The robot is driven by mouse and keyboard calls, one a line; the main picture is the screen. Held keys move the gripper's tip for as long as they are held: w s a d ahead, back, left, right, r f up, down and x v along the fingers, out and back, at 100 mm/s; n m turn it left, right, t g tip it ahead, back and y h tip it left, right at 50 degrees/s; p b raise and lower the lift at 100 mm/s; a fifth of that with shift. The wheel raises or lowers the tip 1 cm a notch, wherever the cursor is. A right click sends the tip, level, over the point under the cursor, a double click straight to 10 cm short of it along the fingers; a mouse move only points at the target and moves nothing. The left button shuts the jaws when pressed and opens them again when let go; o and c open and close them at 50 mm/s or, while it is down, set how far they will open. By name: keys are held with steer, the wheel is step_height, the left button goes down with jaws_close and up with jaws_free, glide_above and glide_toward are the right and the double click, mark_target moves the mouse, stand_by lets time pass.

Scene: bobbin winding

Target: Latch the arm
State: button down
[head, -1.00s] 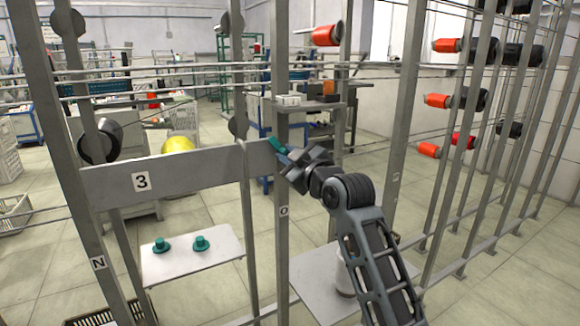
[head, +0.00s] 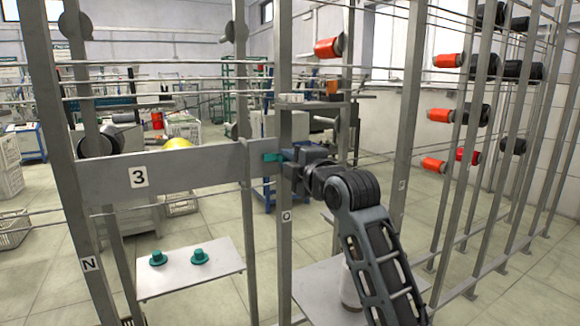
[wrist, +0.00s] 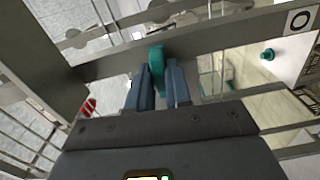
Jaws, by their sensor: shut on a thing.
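A grey flat bar marked 3 (head: 195,170) spans level from post N (head: 85,235) to post O (head: 286,240) in the head view. A small teal handle (head: 272,157) sits at the bar's right end, by post O. My gripper (head: 285,157) is at that end and shut on the teal handle. In the wrist view, the handle (wrist: 156,58) stands between the two blue fingers of my gripper (wrist: 158,78). Post O (wrist: 225,37) crosses behind it. The fingers hide part of the handle, so its seating against the post is unclear.
A white shelf (head: 215,262) with two teal knobs (head: 199,257) is below the bar. Another pale shelf (head: 320,290) is beneath my arm. Thin horizontal rods cross between the posts. Orange and black bobbins (head: 440,115) hang at the right.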

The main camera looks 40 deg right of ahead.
steer(key=shift+f+n, duration=0.1)
steer(key=shift+n, duration=0.5)
steer(key=c, duration=1.1)
jaws_free()
steer(key=shift+b+v, duration=0.5)
steer(key=shift+v, duration=3.4)
